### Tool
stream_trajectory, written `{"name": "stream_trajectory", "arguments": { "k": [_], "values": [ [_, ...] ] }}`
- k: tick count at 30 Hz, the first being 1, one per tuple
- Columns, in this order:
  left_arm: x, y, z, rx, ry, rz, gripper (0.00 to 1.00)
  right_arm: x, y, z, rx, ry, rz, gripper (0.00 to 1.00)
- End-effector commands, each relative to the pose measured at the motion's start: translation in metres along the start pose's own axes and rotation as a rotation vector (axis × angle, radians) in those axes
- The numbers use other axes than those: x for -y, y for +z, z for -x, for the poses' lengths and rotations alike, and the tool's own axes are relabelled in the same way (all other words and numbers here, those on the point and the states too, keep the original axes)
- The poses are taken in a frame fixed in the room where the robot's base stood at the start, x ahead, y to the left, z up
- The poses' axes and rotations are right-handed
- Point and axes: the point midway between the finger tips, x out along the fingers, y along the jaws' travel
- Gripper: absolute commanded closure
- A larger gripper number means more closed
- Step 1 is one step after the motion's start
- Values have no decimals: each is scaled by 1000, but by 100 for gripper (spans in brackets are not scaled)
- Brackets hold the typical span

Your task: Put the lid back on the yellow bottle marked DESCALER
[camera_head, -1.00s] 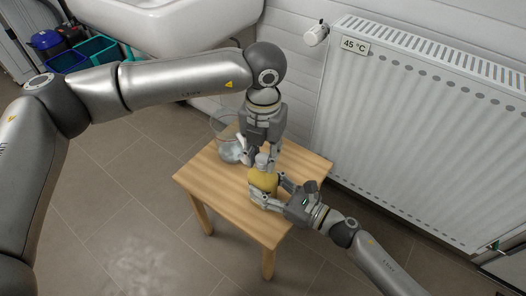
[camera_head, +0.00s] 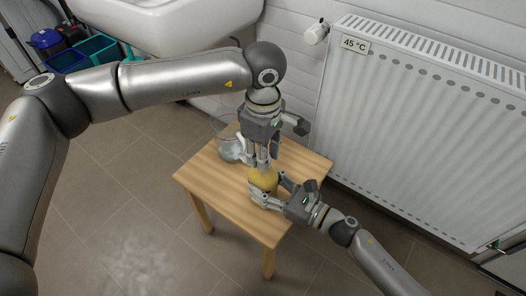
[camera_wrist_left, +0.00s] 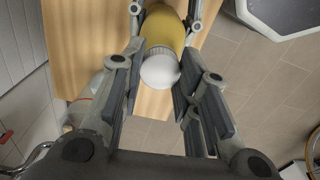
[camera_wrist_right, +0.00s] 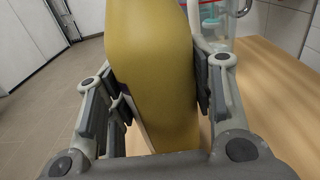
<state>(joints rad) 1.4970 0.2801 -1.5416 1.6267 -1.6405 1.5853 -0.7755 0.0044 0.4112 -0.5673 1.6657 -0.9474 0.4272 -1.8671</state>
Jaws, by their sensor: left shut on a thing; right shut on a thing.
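The yellow bottle (camera_head: 262,183) stands on the small wooden table, and its body fills the middle of the right wrist view (camera_wrist_right: 155,75). My right gripper (camera_head: 270,191) is shut on its body from the side. The white ribbed lid (camera_wrist_left: 160,68) is at the top of the bottle, in line with it, in the left wrist view. My left gripper (camera_head: 262,165) points down from above and is shut on the lid, a finger on each side. Whether the lid is fully seated cannot be told. The DESCALER marking is not readable.
A clear glass container (camera_head: 229,146) stands on the wooden table (camera_head: 222,191) just left of my left gripper. A white radiator (camera_head: 420,130) is close behind the table on the right. A sink (camera_head: 165,25) is at the back. The table's front left is clear.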

Motion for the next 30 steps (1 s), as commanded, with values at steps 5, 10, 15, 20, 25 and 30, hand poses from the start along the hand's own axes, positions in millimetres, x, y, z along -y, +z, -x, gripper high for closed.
{"name": "stream_trajectory", "arguments": {
  "k": [5,10,15,20,25,30],
  "values": [
    [0,0,0,0,2,-321,77,0,-1,0,-1,0,0,100],
    [0,0,0,0,2,-632,77,0,-1,0,-1,0,0,100],
    [0,0,0,0,2,-943,77,0,-1,0,-2,0,0,100],
    [-1,0,0,0,2,-1237,77,0,-1,0,-2,0,0,100],
    [-1,0,0,0,3,-1548,77,0,-1,0,-2,0,0,100],
    [-1,0,-1,0,3,-1840,77,0,-1,0,-2,0,0,100]
  ]
}}
